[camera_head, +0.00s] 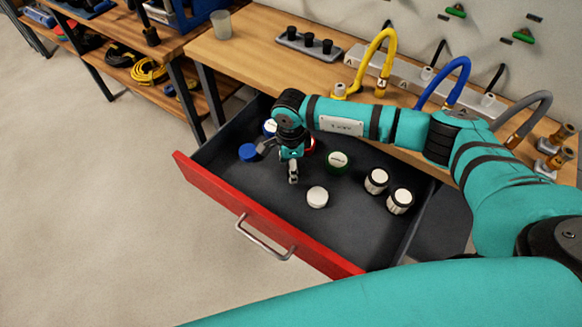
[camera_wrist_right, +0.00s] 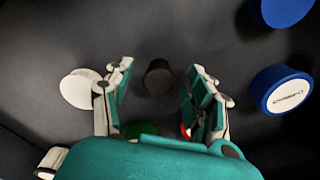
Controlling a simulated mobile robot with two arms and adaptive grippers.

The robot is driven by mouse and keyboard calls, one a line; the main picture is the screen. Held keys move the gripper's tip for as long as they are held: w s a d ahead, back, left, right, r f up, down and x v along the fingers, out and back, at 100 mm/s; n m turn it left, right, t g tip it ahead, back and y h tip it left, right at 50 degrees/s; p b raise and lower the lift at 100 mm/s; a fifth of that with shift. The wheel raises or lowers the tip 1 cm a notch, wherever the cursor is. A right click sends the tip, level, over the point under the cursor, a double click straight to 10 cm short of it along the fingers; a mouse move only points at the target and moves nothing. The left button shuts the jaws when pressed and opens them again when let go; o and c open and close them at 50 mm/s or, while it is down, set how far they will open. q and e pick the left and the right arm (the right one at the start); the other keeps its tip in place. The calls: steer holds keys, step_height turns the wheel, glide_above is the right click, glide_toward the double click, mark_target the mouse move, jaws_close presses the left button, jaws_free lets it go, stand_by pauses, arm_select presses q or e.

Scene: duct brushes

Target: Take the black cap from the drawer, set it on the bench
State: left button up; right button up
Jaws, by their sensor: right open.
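The black cap (camera_wrist_right: 158,78) shows in the right wrist view, standing on the dark floor of the open drawer (camera_head: 278,233), between the fingertips with a gap on each side. My right gripper (camera_head: 278,161) is open and empty, pointing down over the left part of the drawer. In the head view I cannot make out the black cap; the gripper seems to hide it. My left gripper is not in view. The wooden bench (camera_head: 258,60) runs behind the drawer.
In the drawer are a white cap (camera_head: 317,197), a green-sided cap (camera_head: 337,162), a red one (camera_head: 311,146), blue caps (camera_head: 249,152) and two black-and-white ones (camera_head: 376,180). A rack with black pegs (camera_head: 308,43) and coloured hoses (camera_head: 460,80) stand on the bench.

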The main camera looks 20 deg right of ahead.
steer(key=shift+d+f, duration=0.1)
steer(key=shift+f, duration=0.6)
steer(key=c, duration=1.1)
steer(key=shift+r, duration=0.1)
